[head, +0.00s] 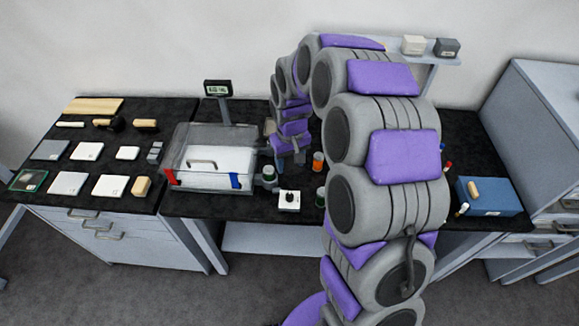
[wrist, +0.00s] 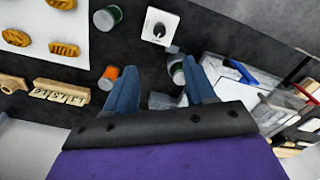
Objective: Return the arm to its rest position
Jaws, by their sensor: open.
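My arm, grey with purple pads, arches from the lower middle of the head view up and over to the bench. My gripper (head: 287,158) points down over the dark benchtop, just right of a clear box (head: 180,150). In the wrist view my gripper (wrist: 163,88) has its two blue fingers spread wide with nothing held between them. A small lidded jar (wrist: 177,73) lies beyond the fingertips, nearer the right finger; it also shows in the head view (head: 268,173). I cannot tell its exact distance from the fingers.
A white knob box (head: 289,200) and an orange jar (head: 318,160) stand near my gripper. A display on a post (head: 218,88) rises behind the clear box. A blue box (head: 487,197) is on the right.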

